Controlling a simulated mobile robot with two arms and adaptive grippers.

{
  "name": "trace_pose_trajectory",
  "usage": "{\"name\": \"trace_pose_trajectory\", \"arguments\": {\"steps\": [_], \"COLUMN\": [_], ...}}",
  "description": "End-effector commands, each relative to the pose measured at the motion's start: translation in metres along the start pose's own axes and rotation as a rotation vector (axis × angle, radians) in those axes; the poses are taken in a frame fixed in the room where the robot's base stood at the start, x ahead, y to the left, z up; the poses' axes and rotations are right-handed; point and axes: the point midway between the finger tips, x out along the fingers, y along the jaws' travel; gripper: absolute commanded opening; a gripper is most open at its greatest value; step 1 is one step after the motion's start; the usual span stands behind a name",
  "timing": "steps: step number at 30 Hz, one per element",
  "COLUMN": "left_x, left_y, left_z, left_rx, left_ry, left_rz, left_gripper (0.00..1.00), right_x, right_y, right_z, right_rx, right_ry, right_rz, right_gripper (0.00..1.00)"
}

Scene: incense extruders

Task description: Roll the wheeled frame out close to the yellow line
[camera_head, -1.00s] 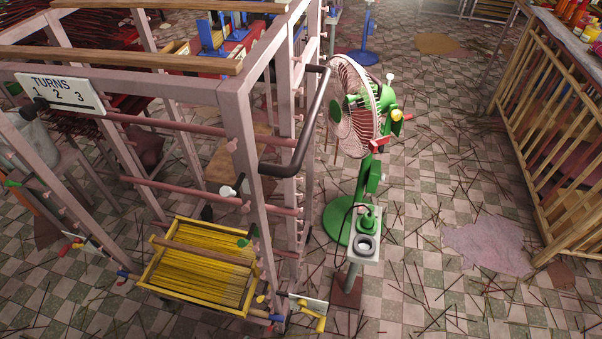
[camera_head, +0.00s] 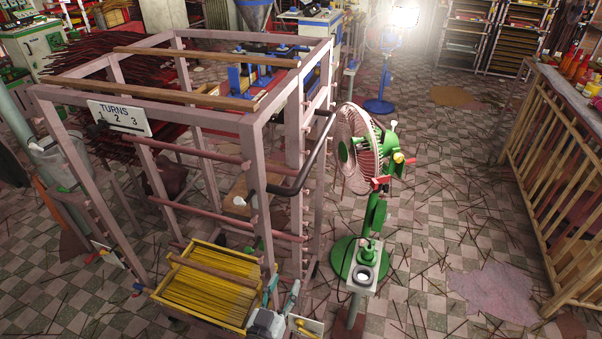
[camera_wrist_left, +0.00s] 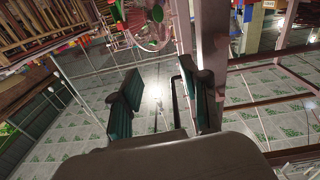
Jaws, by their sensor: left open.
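The wheeled frame (camera_head: 258,165) is a tall pinkish-grey rack at the left of the head view, with a "TURNS 1 2 3" plate (camera_head: 120,117) and wooden bars on top. Its dark bent handle (camera_head: 312,165) sticks out on the right side. My left gripper (camera_head: 281,293) is open at the frame's lower front, below the handle in the picture. In the left wrist view, its teal fingers (camera_wrist_left: 165,103) are apart, and the dark handle (camera_wrist_left: 178,95) shows between them, farther off and not gripped. I see no yellow line.
A yellow tray of sticks (camera_head: 205,290) sits low in the frame. A slatted wooden counter (camera_head: 560,190) stands at right. Loose sticks litter the tiled floor between.

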Motion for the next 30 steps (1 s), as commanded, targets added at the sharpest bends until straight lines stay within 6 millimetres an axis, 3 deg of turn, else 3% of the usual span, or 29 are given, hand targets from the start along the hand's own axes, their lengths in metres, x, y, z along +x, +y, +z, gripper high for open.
{"name": "trace_pose_trajectory", "arguments": {"steps": [1, 6, 9, 12, 17, 30], "left_x": [0.006, 0.011, 0.009, 0.008, 0.023, 0.106], "left_y": [0.006, 0.021, 0.025, 0.026, 0.025, 0.019], "left_z": [-0.034, -0.136, -0.176, -0.192, -0.201, -0.233], "left_rx": [-0.013, -0.079, -0.114, -0.13, -0.132, -0.13], "left_ry": [0.064, 0.266, 0.342, 0.372, 0.378, 0.376], "left_rz": [-0.001, -0.021, -0.035, -0.042, -0.044, -0.043], "left_gripper": [0.45, 0.45, 0.45, 0.45, 0.45, 0.45], "right_x": [-0.006, -0.016, -0.019, -0.021, -0.025, -0.041], "right_y": [0.001, 0.004, 0.006, 0.008, 0.008, 0.008], "right_z": [0.0, 0.001, 0.003, 0.004, 0.005, 0.004], "right_rx": [-0.001, -0.002, -0.004, -0.004, -0.005, -0.004], "right_ry": [0.0, -0.003, -0.006, -0.008, -0.011, -0.012], "right_rz": [0.001, 0.005, 0.007, 0.009, 0.01, 0.009], "right_gripper": [0.0, 0.0, 0.0, 0.0, 0.0, 0.0]}}
